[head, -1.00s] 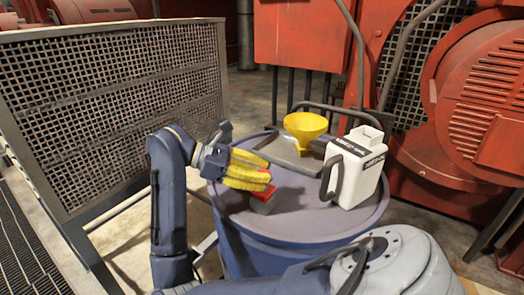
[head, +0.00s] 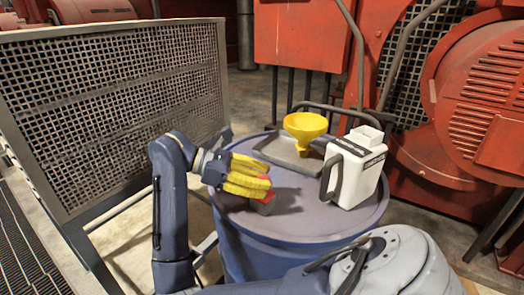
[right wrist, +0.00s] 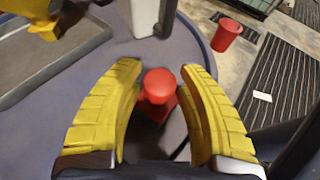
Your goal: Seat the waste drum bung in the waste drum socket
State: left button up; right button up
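A red knob-topped piece, which looks like the bung (right wrist: 158,86), stands between my right fingers in the right wrist view. Its lower red part sits in shadow below the knob. My right gripper (head: 262,183) has yellow padded fingers, spread on either side of the knob; in the right wrist view (right wrist: 160,75) gaps show on both sides. I cannot make out the socket. My left gripper is not in view.
A white jug (head: 358,175) with a dark handle stands right of the gripper. A yellow funnel (head: 305,126) is over a grey tray (head: 282,152) behind. A mesh guard (head: 120,110) stands left. A red bucket (right wrist: 227,35) is on the floor.

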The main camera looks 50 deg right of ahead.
jog(key=o, duration=0.3)
jog(key=shift+r, duration=0.1)
notch_tip(320, 180, up, 10)
jog(key=shift+f, duration=0.1)
dwell(0.5)
dwell(0.4)
